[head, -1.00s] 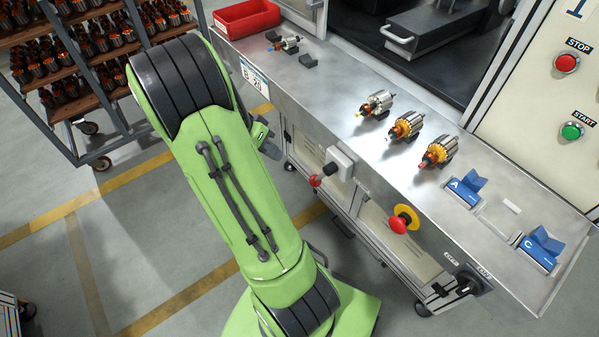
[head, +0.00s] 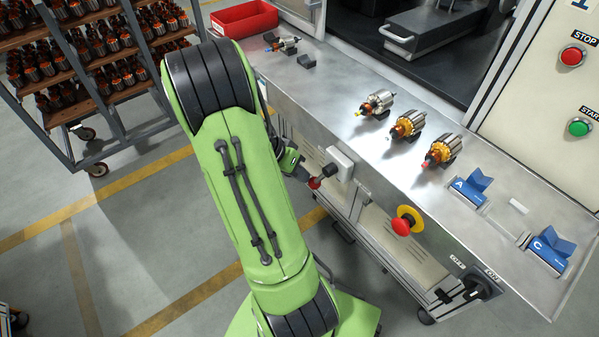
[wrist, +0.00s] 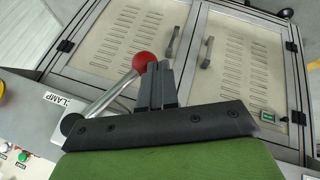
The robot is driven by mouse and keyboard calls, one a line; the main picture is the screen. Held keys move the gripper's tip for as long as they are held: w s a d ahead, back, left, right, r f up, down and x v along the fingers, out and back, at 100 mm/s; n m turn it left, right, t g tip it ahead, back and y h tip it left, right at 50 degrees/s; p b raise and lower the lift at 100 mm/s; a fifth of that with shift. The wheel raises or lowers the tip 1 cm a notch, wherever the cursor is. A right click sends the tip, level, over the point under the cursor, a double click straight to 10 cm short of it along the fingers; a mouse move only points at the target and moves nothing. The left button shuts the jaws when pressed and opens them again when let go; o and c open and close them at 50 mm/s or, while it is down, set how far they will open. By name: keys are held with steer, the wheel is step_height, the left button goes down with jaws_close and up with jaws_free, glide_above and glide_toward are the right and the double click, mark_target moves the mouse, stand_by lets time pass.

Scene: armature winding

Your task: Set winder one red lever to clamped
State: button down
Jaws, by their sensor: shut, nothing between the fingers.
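The red lever has a red ball knob (wrist: 144,60) on a grey metal rod (wrist: 108,95) with a dark pivot. It stands in front of a panel with a label reading "CLAMP" (wrist: 65,104) in the wrist view. In the head view the knob (head: 315,183) sticks out below a white box (head: 339,163) on the bench front. My gripper (wrist: 158,72) is shut and empty, its dark fingers just right of the knob. I cannot tell whether they touch. In the head view my gripper is mostly hidden by my arm, close to the knob.
A red and yellow emergency stop (head: 404,221) and a black rotary handle (head: 482,286) stick out of the bench front. Several armatures (head: 407,125) and blue cradles A (head: 471,188) and C (head: 551,249) sit on top. A parts rack (head: 60,95) stands left. Floor beside my arm is clear.

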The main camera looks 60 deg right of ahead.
steer(key=s+a+f+n+g+y+p, duration=0.2)
steer(key=s+a+f+n+g+p, duration=0.1)
steer(key=s+g, duration=0.4)
steer(key=shift+a+g+y, duration=0.3)
steer(key=shift+g+y, duration=0.1)
steer(key=shift+g, duration=0.6)
steer(key=shift+f, duration=0.15)
